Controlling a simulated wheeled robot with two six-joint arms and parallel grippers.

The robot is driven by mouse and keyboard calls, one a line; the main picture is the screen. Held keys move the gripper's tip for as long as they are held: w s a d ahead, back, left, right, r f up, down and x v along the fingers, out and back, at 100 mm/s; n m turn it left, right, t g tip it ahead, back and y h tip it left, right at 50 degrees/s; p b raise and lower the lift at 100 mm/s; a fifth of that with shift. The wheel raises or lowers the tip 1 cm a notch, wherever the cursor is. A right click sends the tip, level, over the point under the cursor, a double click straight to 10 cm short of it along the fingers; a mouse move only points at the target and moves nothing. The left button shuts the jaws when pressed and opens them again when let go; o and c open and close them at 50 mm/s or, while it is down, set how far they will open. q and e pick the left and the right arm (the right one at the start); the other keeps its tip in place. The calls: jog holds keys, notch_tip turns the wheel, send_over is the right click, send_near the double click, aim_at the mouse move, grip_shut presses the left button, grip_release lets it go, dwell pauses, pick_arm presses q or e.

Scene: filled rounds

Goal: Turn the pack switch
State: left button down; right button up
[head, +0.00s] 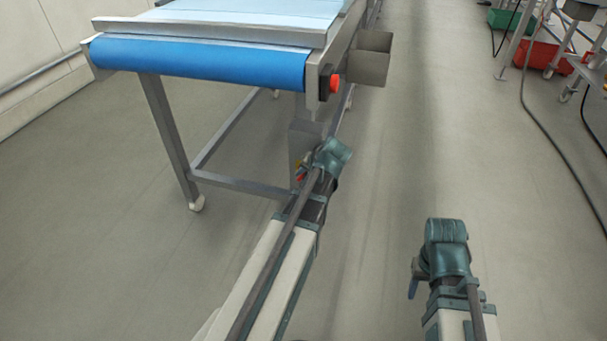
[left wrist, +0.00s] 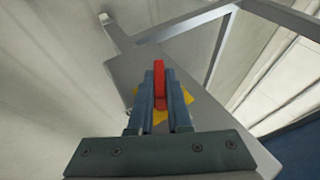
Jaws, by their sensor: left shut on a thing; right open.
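The pack switch has a red handle (left wrist: 159,82) on a yellow plate (left wrist: 187,112), seen in the left wrist view. It is fixed to a grey box (left wrist: 135,68) on the conveyor frame. My left gripper (left wrist: 160,88) is shut on the red handle, one finger on each side. In the head view my left gripper (head: 300,172) is at the grey box (head: 303,138) below the conveyor's end, and my arm hides most of the switch. My right gripper (head: 413,287) is open, low at the right over bare floor, away from the conveyor.
The conveyor's blue belt (head: 200,63) ends above the box, with a red button (head: 335,83) and a grey bin (head: 370,62) at its side. Frame legs (head: 170,140) stand at the left. The floor at right is open, with a cable (head: 560,145) and a red crate (head: 540,57) further off.

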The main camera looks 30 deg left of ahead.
pick_arm(q)
jog(key=shift+d+f+y+b, duration=0.1)
jog(key=shift+f+y+b, duration=0.15)
jog(key=shift+y+b, duration=0.45)
jog(key=y+b, duration=0.1)
jog(key=b, duration=0.1)
jog(key=shift+f+m+y+b, duration=0.15)
jog(key=shift+m+y+b, duration=0.15)
jog(key=shift+b, duration=0.1)
jog(key=y+b, duration=0.1)
jog(key=b, duration=0.1)
jog(key=shift+m+g+y+b, duration=0.3)
jog(key=shift+y+b, duration=0.05)
jog(key=shift+y, duration=0.05)
jog(key=shift+r+y+b, duration=0.25)
jog(key=shift+y+b, duration=0.15)
jog(key=c, duration=0.9)
grip_release()
jog(key=shift+o, duration=0.2)
jog(key=shift+d+r, duration=0.1)
